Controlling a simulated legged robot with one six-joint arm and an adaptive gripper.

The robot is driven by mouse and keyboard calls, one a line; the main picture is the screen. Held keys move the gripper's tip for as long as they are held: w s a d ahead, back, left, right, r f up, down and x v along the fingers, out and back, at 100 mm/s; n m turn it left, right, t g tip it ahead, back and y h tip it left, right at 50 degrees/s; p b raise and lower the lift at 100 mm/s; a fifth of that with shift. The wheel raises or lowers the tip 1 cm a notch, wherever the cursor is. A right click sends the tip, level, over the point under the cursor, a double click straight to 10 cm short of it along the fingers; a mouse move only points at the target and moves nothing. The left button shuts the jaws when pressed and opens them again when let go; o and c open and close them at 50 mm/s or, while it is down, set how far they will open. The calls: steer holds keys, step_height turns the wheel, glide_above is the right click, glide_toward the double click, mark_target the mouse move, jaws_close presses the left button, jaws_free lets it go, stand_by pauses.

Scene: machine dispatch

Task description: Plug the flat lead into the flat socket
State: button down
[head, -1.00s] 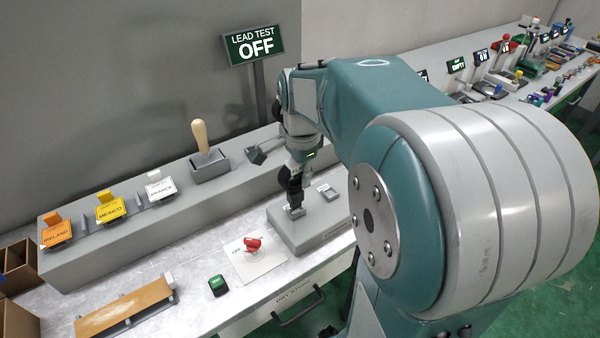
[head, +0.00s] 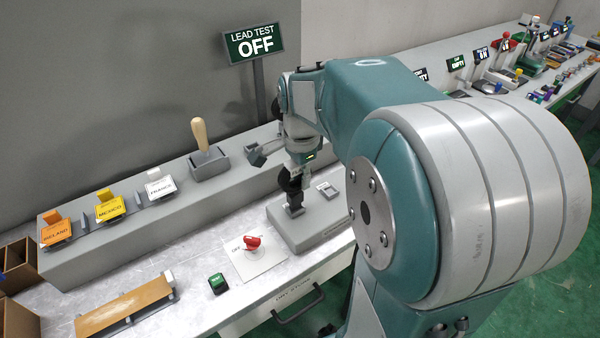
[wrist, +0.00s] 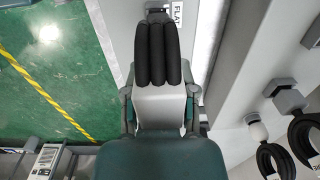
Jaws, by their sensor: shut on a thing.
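My gripper (head: 296,172) points down over a low grey block (head: 285,232) on the bench, shut on a lead with a black ridged coil (head: 290,183). The coil (wrist: 163,55) also shows in the wrist view, in front of the gripper (wrist: 160,90). The lead's dark plug end (head: 295,209) is at the block's top, left of a pale square fitting (head: 327,190). In the wrist view a label reading FLAT (wrist: 178,14) lies just beyond the coil, beside a dark fitting (wrist: 157,14). The socket opening is hidden, so I cannot tell how far the plug is in.
The LEAD TEST sign (head: 254,43) reads OFF. A red knob (head: 253,242) and a green button (head: 217,283) stand left of the block. A wooden-handled lever (head: 200,135) stands behind. Other coiled black leads (wrist: 303,140) hang at right in the wrist view.

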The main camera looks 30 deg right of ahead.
steer(key=shift+f, duration=0.65)
steer(key=shift+c, duration=1.6)
jaws_free()
steer(key=o, duration=0.3)
steer(key=shift+r, duration=0.1)
steer(key=shift+r, duration=2.95)
